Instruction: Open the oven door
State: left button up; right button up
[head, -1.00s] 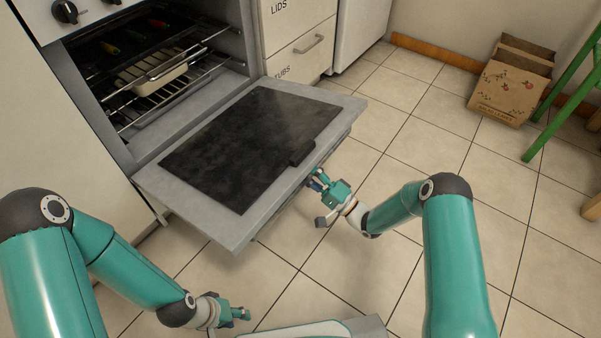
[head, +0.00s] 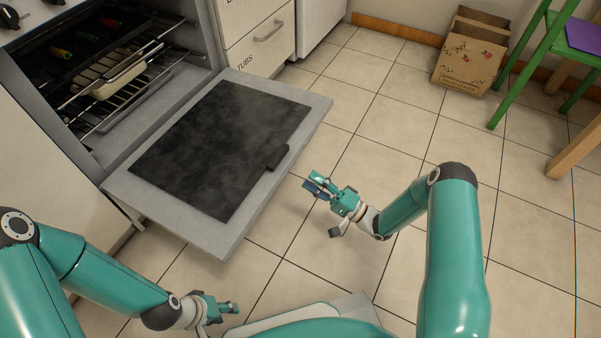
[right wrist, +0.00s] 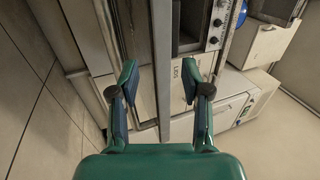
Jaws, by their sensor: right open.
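The oven door (head: 222,150) is folded down and lies about level in front of the oven, its dark glass panel facing up. A dark handle-like piece (head: 277,158) sits near its outer edge. The oven cavity (head: 130,60) is open to view, with racks and a light dish inside. My right gripper (head: 314,186) is open and empty, to the right of the door's outer edge with floor showing between them. In the right wrist view its two fingers (right wrist: 160,80) are spread apart. My left gripper (head: 230,305) is low, below the door's near corner; its finger gap is unclear.
White drawers (head: 262,35) stand right of the oven. A cardboard paper bag or box (head: 468,60) stands by the back wall. A green chair or stool frame (head: 522,65) and a wooden leg (head: 575,150) are at the right. The tiled floor (head: 395,130) between is clear.

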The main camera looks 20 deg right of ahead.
jog(key=shift+s+d+f, duration=0.15)
jog(key=shift+s+d, duration=0.1)
jog(key=shift+s, duration=0.05)
